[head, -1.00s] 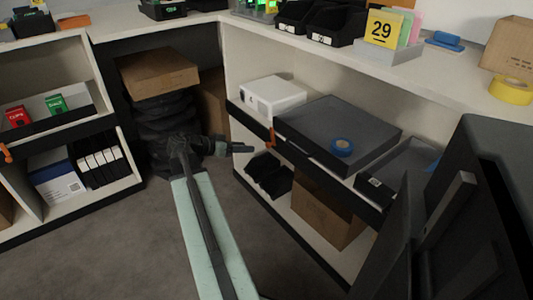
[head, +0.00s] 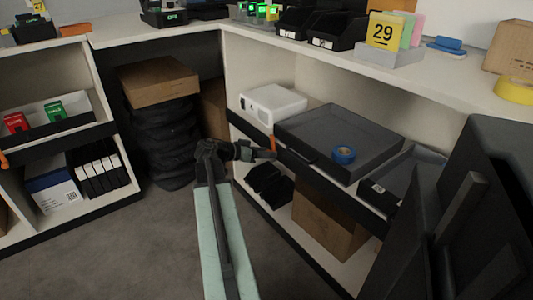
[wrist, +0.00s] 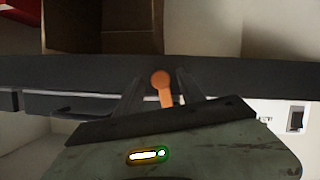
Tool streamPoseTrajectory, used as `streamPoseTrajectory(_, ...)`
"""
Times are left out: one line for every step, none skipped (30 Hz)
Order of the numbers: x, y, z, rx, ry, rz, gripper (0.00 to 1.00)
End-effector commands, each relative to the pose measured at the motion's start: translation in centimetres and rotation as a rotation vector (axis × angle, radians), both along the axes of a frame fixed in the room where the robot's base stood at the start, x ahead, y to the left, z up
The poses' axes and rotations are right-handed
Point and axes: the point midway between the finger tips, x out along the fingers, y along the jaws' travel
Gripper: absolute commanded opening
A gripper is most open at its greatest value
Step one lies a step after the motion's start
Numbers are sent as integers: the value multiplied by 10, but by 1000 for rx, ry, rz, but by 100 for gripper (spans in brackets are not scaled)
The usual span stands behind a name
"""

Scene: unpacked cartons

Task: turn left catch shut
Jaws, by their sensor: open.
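An orange catch (head: 273,143) sits on the dark front edge of the right-hand shelf, near the left end of the grey tray. In the wrist view the catch (wrist: 161,79) shows a round end and a short lever running down the picture between my two fingers. My gripper (head: 273,154) is open, right at the catch in the head view. In the wrist view my gripper (wrist: 160,92) has one dark finger on each side of the lever. I cannot tell whether either finger touches it. Another orange catch (head: 4,160) shows at the left picture edge on the left shelf unit.
The grey tray (head: 375,140) with a blue tape roll (head: 343,155) and a white box (head: 262,102) stand on the right shelf. A brown carton (head: 325,222) and dark bins (head: 268,184) are below. The floor (head: 120,245) to the left is clear.

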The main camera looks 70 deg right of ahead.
Motion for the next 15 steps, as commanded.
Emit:
streamPoseTrajectory(0,0,0,0,0,0,38)
streamPoseTrajectory(0,0,0,0,0,0,29)
streamPoseTrajectory(0,0,0,0,0,0,18)
streamPoseTrajectory(0,0,0,0,0,0,10)
streamPoseTrajectory(0,0,0,0,0,-1,2)
streamPoseTrajectory(0,0,0,0,0,-1,0)
streamPoseTrajectory(0,0,0,0,0,-1,0)
streamPoseTrajectory(0,0,0,0,1,-2,0)
streamPoseTrajectory(-1,1,0,-1,-3,-2,0)
streamPoseTrajectory(-1,1,1,-8,-12,-2,0)
streamPoseTrajectory(-2,2,1,-20,-30,-2,0)
streamPoseTrajectory(-4,3,1,-41,-64,-2,0)
streamPoseTrajectory(-4,3,1,-60,-93,-2,0)
streamPoseTrajectory(-5,3,1,-79,-121,-4,0)
streamPoseTrajectory(-5,3,1,-101,-157,-3,0)
